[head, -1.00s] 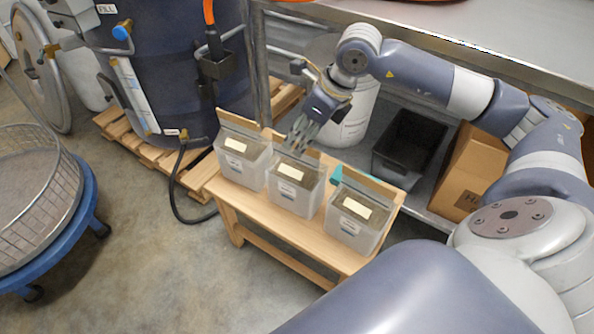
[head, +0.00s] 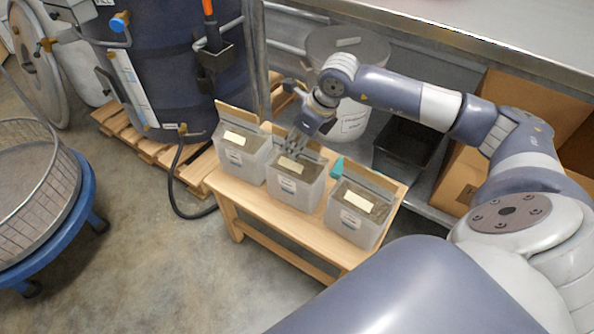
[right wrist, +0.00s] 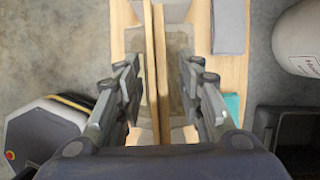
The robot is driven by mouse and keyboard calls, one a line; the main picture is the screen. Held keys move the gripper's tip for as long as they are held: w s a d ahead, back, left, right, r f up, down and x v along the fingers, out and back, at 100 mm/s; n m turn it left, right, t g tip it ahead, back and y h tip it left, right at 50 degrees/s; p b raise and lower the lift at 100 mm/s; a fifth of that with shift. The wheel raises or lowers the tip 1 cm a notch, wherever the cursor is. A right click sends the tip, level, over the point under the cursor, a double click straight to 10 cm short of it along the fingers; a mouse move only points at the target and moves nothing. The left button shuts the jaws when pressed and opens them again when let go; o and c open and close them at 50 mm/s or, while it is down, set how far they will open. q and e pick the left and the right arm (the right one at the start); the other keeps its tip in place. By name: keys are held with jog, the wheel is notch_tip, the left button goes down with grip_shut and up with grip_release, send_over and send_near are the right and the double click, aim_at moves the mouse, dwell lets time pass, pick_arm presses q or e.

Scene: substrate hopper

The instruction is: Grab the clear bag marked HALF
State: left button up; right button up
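Three clear bags or boxes with tan fill, pale labels and upright brown flaps stand in a row on a wooden bench: a left one (head: 240,158), a middle one (head: 296,194) and a right one (head: 354,222). Their marks are too small to read, so I cannot tell which says HALF. My right gripper (head: 293,150) is at the middle one's back top edge. In the right wrist view, my right gripper (right wrist: 158,70) is open, fingers apart on either side of upright brown flaps (right wrist: 157,45). Contact is not clear. My left gripper is not in view.
The wooden bench (head: 268,238) stands before a steel table (head: 470,30). A white bucket (head: 352,120), a black bin (head: 408,145) and cardboard boxes sit behind. A teal object (head: 337,167) lies between the middle and right bags. A dark drum and wire basket are left.

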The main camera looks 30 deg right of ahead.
jog(key=shift+f, duration=0.25)
dwell(0.5)
grip_shut()
jog(key=shift+w+r, duration=0.15)
jog(key=shift+r, duration=0.05)
dwell(0.3)
